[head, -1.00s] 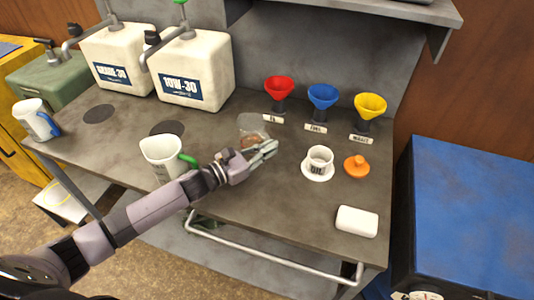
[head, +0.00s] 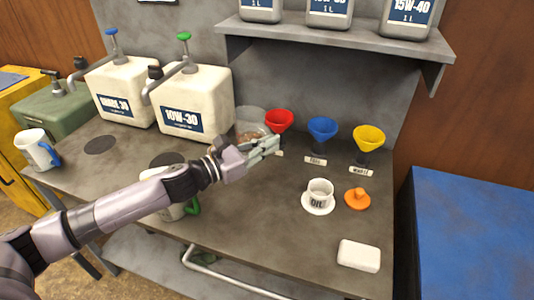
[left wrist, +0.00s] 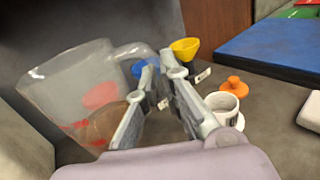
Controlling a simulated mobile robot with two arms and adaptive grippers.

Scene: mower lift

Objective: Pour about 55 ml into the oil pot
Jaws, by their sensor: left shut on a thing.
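The oil pot (head: 319,190) is a small white cup marked OIL. It stands upright on a white saucer (head: 318,208) on the bench. It also shows right of the fingers in the left wrist view (left wrist: 222,103). My left gripper (head: 265,145) is shut on the handle of a clear measuring jug (head: 250,119) with brown liquid low inside. The jug looks upright, up and left of the oil pot and apart from it. In the left wrist view the jug (left wrist: 78,88) fills the left side. My right gripper is not in view.
Red (head: 279,120), blue (head: 322,128) and yellow (head: 368,137) funnels stand along the back. An orange cap (head: 357,199) and white block (head: 358,255) lie near the pot. A green-handled jug (head: 170,212) is partly behind my arm. Oil cans (head: 195,103) stand back left.

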